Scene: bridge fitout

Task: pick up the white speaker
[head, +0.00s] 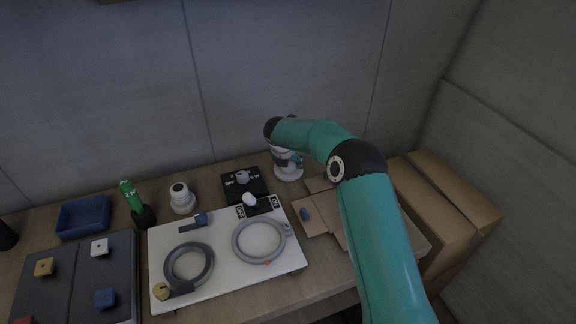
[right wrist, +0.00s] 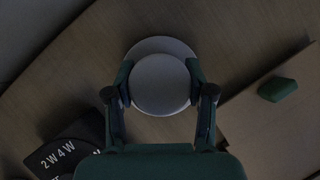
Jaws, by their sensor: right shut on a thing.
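The white speaker (head: 289,174) stands on the wooden table near the back wall, a round pale body with a wider base. My right gripper (head: 287,158) reaches down over it from above and hides much of it. In the right wrist view the speaker's round top (right wrist: 160,84) lies between the two fingers of my right gripper (right wrist: 159,80), which is shut on it. Its base seems to be still on the table; I cannot see any gap under it. My left gripper is not in view.
A black switch box (head: 235,188) is close left of the speaker. A white board (head: 214,285) with grey rings, another white device (head: 182,199) and a blue tray (head: 84,217) are further left.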

